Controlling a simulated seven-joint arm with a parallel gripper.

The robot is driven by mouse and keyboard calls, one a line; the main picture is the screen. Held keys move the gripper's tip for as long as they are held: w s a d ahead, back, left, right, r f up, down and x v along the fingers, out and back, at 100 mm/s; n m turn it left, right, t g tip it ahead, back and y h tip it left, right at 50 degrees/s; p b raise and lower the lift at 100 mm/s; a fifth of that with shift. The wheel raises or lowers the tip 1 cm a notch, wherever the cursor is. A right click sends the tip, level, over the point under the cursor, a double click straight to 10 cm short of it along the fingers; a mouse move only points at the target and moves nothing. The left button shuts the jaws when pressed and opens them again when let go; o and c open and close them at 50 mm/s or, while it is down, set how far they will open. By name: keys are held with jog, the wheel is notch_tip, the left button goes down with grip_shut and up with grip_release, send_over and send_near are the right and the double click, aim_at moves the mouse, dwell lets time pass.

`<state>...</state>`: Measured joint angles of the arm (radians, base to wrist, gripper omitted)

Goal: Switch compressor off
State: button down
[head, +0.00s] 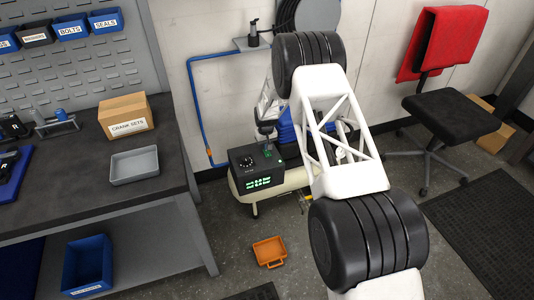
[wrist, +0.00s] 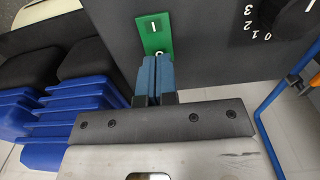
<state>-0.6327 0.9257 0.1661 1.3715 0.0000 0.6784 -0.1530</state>
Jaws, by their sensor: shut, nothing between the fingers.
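The compressor (head: 285,181) is a cream tank on the floor by the wall, with a black control box (head: 254,172) on top. The box has a lit green display (head: 259,183) and a dial (head: 246,161). In the wrist view, a green switch plate (wrist: 152,32) marked I and O is on the dark panel. My gripper (wrist: 154,60) is shut and empty, its blue fingertips over the O end and partly hiding it. I cannot tell whether they touch it.
A black numbered dial (wrist: 294,14) is right of the switch. A blue pipe (head: 198,110) runs down the wall. A workbench (head: 75,165) stands at left, an orange bin (head: 269,252) lies on the floor, and a black chair (head: 450,115) stands at right.

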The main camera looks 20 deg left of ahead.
jog(key=shift+f, duration=0.8)
dwell(0.7)
jog(key=shift+r, duration=3.5)
